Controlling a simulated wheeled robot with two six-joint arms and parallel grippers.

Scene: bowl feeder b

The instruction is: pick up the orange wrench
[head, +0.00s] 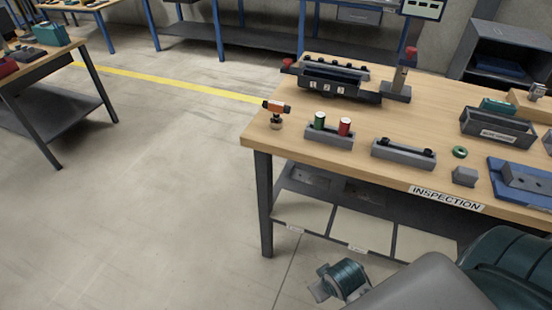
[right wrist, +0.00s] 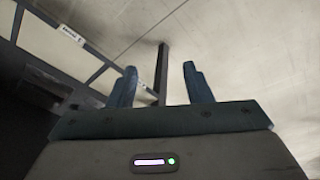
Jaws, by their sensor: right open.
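An orange and black tool (head: 276,107), seemingly the orange wrench, stands at the left corner of the inspection table (head: 262,137) in the head view. My left gripper is not in view.
A grey holder (head: 330,137) with a green and a red cylinder stands right of the tool. Another grey holder (head: 403,154), a green ring (head: 460,152) and a grey bin (head: 496,127) are farther right. A lower shelf (head: 345,229) lies under the tabletop.

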